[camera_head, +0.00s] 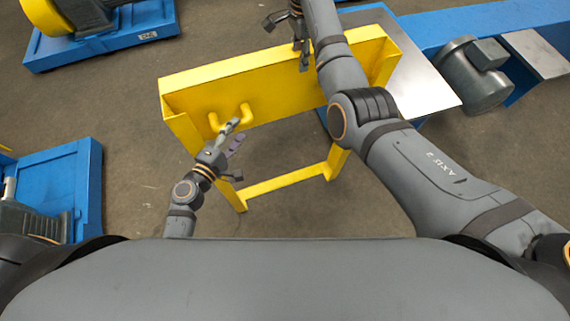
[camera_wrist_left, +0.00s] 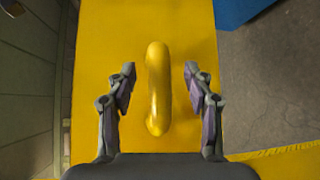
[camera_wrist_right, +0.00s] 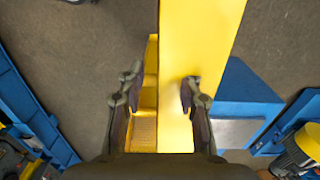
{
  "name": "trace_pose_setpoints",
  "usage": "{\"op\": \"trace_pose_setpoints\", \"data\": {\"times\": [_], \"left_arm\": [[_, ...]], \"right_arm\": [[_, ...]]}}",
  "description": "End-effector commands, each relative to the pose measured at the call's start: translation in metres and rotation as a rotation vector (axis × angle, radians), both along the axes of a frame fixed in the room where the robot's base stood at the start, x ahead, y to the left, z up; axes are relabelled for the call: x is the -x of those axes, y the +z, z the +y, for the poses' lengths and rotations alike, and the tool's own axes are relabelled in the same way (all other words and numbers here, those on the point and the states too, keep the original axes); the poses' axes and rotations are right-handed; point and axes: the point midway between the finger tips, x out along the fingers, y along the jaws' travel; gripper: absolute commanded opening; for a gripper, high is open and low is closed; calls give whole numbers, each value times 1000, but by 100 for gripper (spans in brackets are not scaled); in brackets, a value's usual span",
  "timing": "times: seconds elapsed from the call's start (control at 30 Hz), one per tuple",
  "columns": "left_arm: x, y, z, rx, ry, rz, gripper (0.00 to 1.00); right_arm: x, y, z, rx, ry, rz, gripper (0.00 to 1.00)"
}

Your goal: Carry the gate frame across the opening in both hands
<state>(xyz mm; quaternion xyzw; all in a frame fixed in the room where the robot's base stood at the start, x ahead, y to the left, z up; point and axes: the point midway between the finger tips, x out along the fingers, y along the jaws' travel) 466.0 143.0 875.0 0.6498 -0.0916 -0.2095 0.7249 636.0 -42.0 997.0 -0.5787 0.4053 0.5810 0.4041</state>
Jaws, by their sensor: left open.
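The yellow gate frame (camera_head: 200,90) stands across the middle of the head view, with a broad upper panel, side posts and a low crossbar (camera_head: 285,185). A curved yellow handle (camera_head: 246,112) sticks out of its left half. My left gripper (camera_head: 236,133) is open close to this handle. In the left wrist view the handle (camera_wrist_left: 158,90) stands between the open fingers (camera_wrist_left: 158,85), touching neither. My right gripper (camera_head: 287,42) is open at the panel's far edge. In the right wrist view its fingers (camera_wrist_right: 160,90) are apart, the right one overlapping the panel (camera_wrist_right: 200,40). My right arm hides part of the frame.
Blue machine bases stand at the upper left (camera_head: 100,50) and left (camera_head: 75,190). Behind the frame at right are a blue bench (camera_head: 430,35), a metal plate (camera_head: 425,85) and a grey motor (camera_head: 470,75). Bare floor (camera_head: 110,120) lies left of the frame.

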Motion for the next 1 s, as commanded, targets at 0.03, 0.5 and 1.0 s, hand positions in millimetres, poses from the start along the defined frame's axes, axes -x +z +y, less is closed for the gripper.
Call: {"op": "trace_pose_setpoints", "data": {"times": [0.03,0.5,1.0], "left_arm": [[-9,0,-4,2,2,-2,52],[-41,-7,-20,0,0,1,52],[-41,-7,-19,-1,1,1,8]], "right_arm": [[0,-9,0,0,0,1,35],[0,-46,0,1,0,-1,35],[0,-45,0,0,0,-2,0]]}}
